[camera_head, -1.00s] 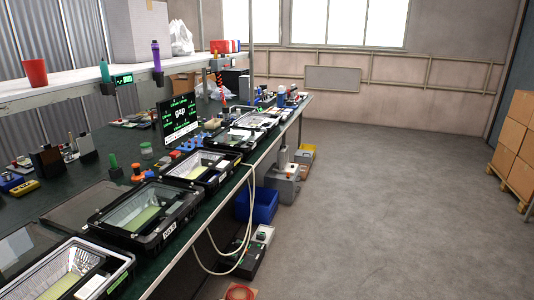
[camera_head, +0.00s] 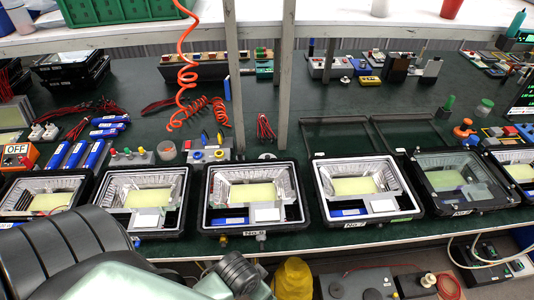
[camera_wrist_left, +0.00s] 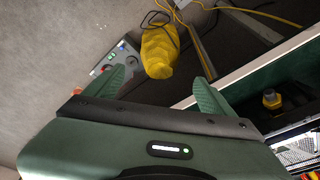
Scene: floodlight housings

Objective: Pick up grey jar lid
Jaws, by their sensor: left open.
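A small flat grey round piece (camera_head: 267,156) lies on the green bench top behind the middle floodlight housings in the head view. It looks like the grey jar lid, but it is too small to be sure. My left gripper (camera_wrist_left: 160,88) shows in the left wrist view with its two green fingers wide apart and nothing between them. It is in front of the bench and points down toward the floor, apart from the grey piece. My left arm fills the lower left of the head view. My right gripper is not in view.
A row of open floodlight housings (camera_head: 255,222) lines the bench's front edge. An orange coiled hose (camera_head: 186,75) hangs down, and grey posts (camera_head: 286,75) rise behind the grey piece. A yellow object (camera_wrist_left: 158,52) is below the bench.

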